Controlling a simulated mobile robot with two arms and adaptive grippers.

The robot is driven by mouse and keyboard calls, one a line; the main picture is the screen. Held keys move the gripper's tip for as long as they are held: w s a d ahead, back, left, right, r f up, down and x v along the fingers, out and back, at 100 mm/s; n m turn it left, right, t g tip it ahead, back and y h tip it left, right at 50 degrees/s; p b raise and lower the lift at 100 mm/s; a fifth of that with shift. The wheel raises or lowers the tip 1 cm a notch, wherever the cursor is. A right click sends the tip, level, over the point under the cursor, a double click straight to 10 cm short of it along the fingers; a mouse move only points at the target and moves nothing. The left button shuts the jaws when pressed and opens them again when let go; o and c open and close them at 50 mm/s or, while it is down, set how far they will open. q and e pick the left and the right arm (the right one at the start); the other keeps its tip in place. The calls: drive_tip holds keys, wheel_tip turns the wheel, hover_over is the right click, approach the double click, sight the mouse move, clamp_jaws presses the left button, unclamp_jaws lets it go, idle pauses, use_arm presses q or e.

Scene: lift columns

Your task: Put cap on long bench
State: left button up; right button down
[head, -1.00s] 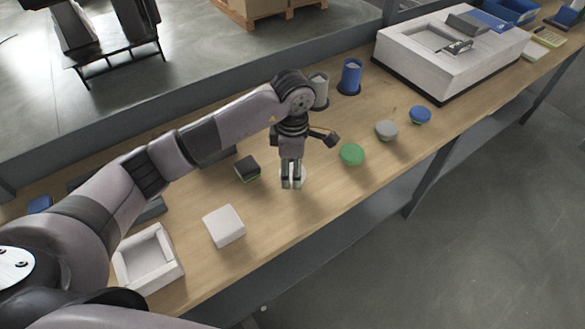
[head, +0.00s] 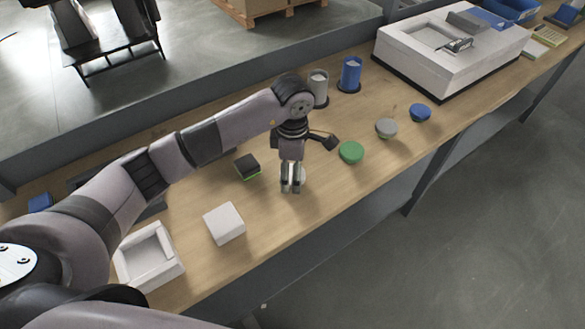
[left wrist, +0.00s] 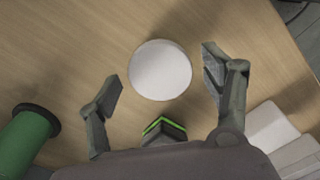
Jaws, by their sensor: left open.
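A white round cap (head: 301,174) lies on the long wooden bench (head: 270,262), partly hidden behind my left gripper (head: 291,189) in the head view. In the left wrist view, the cap (left wrist: 160,70) is a plain white disc. The two fingers of my left gripper (left wrist: 167,92) are spread apart on either side of it, with clear gaps and nothing between them in their grip. Other caps, green (head: 351,152), grey (head: 386,128) and blue (head: 420,112), lie farther right on the bench. My right gripper is not in view.
A black block with a green edge (head: 247,167), a white box (head: 224,223) and an open white tray (head: 150,258) are left of the gripper. Grey (head: 319,88) and blue (head: 350,75) cylinders stand behind. A large white case (head: 450,60) is farther right.

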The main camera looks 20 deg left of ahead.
use_arm(q)
drive_tip(key=shift+r, duration=0.15)
drive_tip(key=shift+w+r, duration=0.1)
drive_tip(key=shift+r, duration=0.15)
wheel_tip(320, 180, up, 11)
drive_tip(key=b, duration=0.2)
drive_tip(key=shift+r, duration=0.2)
